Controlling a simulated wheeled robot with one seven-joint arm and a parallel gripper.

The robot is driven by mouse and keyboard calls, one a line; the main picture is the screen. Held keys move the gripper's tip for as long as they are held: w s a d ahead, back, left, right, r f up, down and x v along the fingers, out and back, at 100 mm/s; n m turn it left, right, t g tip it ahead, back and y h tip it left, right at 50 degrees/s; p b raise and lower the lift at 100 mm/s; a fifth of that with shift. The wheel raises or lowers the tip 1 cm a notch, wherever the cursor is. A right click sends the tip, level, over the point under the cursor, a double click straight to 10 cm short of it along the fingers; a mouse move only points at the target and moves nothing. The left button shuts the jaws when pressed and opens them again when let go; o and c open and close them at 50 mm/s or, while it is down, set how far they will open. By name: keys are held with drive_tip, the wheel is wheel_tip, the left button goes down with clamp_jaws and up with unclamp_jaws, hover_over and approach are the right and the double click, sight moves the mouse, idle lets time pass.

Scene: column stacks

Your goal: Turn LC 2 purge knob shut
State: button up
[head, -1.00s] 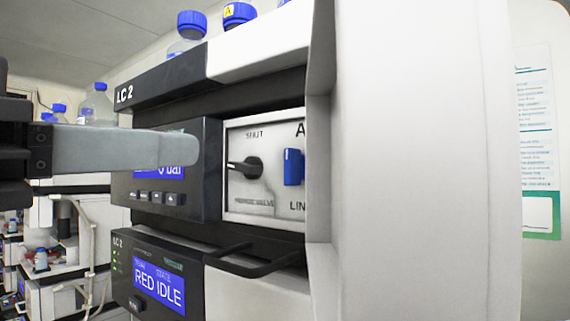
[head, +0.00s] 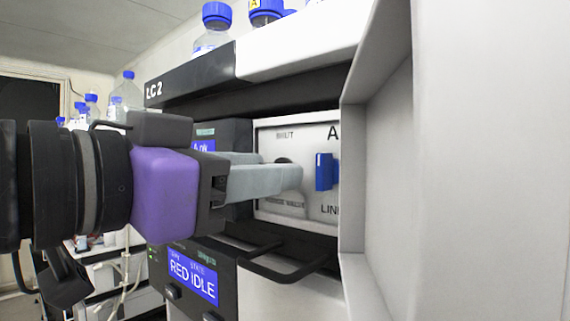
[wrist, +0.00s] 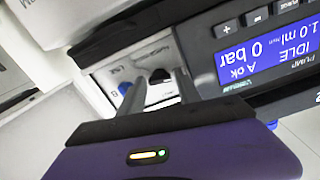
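The black purge knob (head: 283,160) is on the white valve panel (head: 268,135) of the LC 2 stack, below the "SHUT" label. My gripper (head: 290,176) is in front of the knob, and its grey fingers cover most of it in the head view. In the wrist view, which is upside down, the dark knob (wrist: 159,75) shows between the two fingertips (wrist: 160,82). The fingers are apart, with a gap visible around the knob. I cannot see whether they touch it. The knob's pointer is hidden now.
A blue valve lever (head: 325,171) sits just right of the knob. A black bar handle (head: 285,268) juts out below. A white side wall (head: 378,165) stands close on the right. The pump display (wrist: 250,55) is beside the fingers in the wrist view. Blue-capped bottles (head: 214,30) stand on top.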

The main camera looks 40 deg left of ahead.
clamp_jaws()
drive_tip(key=m+b, duration=0.2)
drive_tip(key=b, duration=0.1)
drive_tip(key=shift+f+m, duration=0.2)
drive_tip(key=shift+m, duration=0.2)
drive_tip(key=m+b, duration=0.3)
drive_tip(key=m, duration=0.2)
drive_tip(key=shift+m+b, duration=0.3)
drive_tip(key=shift+b, duration=0.05)
drive_tip(key=m+b, duration=0.1)
drive_tip(key=m, duration=0.2)
drive_tip(key=shift+r+b, duration=0.1)
drive_tip(key=shift+b, duration=0.2)
drive_tip(key=shift+m+b, duration=0.6)
drive_tip(key=shift+m, duration=1.8)
